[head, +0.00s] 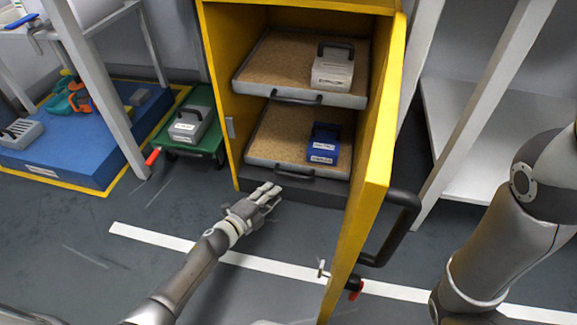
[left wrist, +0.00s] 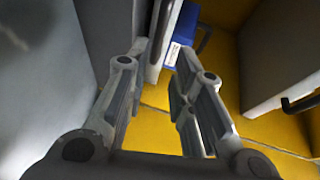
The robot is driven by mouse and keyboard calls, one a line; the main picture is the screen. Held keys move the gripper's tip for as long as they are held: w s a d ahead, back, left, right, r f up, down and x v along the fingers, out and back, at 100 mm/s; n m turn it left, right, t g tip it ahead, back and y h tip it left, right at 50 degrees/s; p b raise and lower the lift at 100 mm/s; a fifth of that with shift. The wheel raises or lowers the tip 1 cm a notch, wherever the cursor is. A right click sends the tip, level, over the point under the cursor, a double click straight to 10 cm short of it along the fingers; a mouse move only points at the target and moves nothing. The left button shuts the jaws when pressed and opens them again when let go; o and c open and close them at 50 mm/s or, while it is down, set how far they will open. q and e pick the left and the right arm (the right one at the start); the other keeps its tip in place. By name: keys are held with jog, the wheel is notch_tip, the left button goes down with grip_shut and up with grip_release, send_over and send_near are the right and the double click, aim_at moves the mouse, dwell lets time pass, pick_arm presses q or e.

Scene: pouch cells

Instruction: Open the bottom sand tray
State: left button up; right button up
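The bottom sand tray (head: 258,162) lies in the lower bay of the open yellow cabinet (head: 226,80). It has sand, a grey rim and a dark front handle (head: 294,172). A blue case (head: 323,143) stands on its right side. My left gripper (head: 270,192) is just in front of and below the tray's front, left of and apart from the handle. In the left wrist view the fingers (left wrist: 162,72) are spread with nothing between them. Part of a blue object (left wrist: 185,25) shows beyond them. My right arm is at the right; its gripper is out of view.
The top sand tray (head: 272,92) holds a white case (head: 332,68). The open yellow door (head: 372,150) stands to the right, with a black handle (head: 396,228). A green cart (head: 190,140) stands left of the cabinet. Clear floor lies in front.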

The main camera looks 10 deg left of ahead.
aim_at(291, 176)
pick_arm(q)
jog(key=b+x, duration=0.2)
jog(key=x, duration=0.1)
jog(key=b+x, duration=0.2)
jog(key=x, duration=0.2)
jog(key=b+x, duration=0.2)
jog(key=x, duration=0.1)
jog(key=shift+w+f, duration=0.1)
jog(key=shift+f, duration=0.2)
jog(key=shift+w+d+r, duration=0.1)
jog(key=shift+w+d, duration=0.05)
jog(key=shift+w, duration=0.05)
grip_shut()
